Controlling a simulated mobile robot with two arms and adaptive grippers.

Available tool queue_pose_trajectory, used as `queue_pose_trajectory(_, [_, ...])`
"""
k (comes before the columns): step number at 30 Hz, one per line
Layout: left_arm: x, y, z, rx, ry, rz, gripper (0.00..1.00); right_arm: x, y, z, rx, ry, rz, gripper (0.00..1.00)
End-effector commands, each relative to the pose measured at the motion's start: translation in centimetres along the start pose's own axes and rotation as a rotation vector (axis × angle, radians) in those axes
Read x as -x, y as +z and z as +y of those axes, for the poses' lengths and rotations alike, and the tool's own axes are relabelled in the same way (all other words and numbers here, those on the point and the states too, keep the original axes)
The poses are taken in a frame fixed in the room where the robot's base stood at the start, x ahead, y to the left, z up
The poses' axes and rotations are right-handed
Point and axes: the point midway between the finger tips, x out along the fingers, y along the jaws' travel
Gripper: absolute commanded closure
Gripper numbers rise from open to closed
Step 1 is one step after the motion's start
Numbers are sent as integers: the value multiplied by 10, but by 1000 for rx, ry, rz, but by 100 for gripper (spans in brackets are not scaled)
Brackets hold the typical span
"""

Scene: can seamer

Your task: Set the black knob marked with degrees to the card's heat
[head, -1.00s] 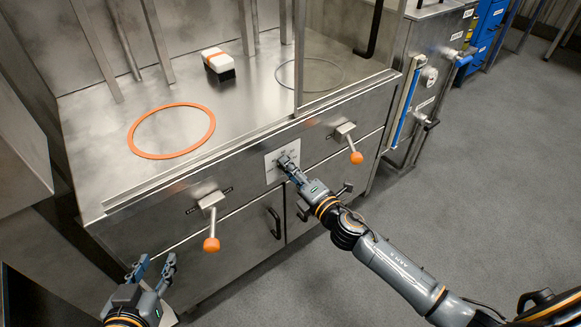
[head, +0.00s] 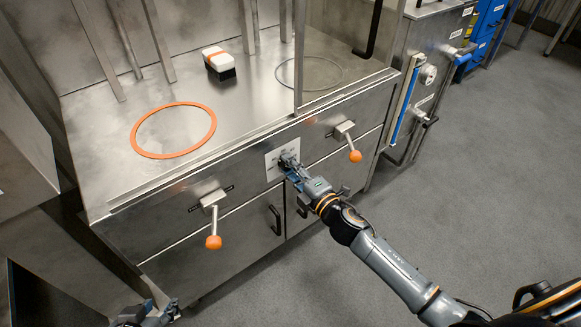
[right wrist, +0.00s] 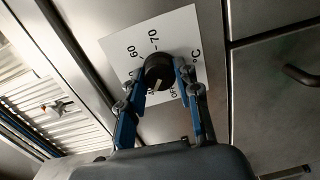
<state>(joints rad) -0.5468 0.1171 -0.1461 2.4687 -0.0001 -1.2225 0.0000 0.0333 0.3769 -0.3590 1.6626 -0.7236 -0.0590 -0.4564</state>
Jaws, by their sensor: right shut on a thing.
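The black knob (right wrist: 158,72) sits on a white dial plate (right wrist: 118,48) with printed marks; 60, 70, °C and part of OFF are readable in the right wrist view. A pale line shows on the knob's face, but I cannot tell which mark it points to. My right gripper (right wrist: 163,76) is shut on the knob, one blue finger on each side. In the head view the plate (head: 272,159) is on the steel cabinet front, with my right gripper (head: 286,164) covering the knob. My left gripper (head: 155,310) is empty, fingers apart, at the bottom edge. No card is recognisable.
Levers with orange ball ends flank the plate, one left (head: 213,242) and one right (head: 355,156). The steel worktop (head: 235,118) holds an orange ring (head: 174,154) and a white and black block (head: 219,66). Grey floor (head: 480,200) is clear at right.

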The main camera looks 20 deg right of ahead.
Motion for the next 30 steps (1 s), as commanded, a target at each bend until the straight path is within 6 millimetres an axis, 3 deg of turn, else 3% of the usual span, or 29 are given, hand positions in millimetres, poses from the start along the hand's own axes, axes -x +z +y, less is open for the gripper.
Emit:
queue_pose_trajectory(2, [0,0,0,0,0,0,60,0,1,0,1,0,-2,99])
queue_pose_trajectory(3, [0,0,0,0,0,1,60,0,1,0,1,0,-2,62])
queue_pose_trajectory(6, [0,0,0,0,0,1,60,0,1,0,1,0,-2,44])
queue_pose_trajectory(17, [0,-1,0,0,0,3,60,4,0,-1,1,-2,-1,44])
queue_pose_trajectory(20, [0,-1,0,0,0,3,60,16,0,-2,0,-2,-1,44])
queue_pose_trajectory(30, [0,0,0,0,0,2,60,85,0,-2,-1,-3,-1,44])
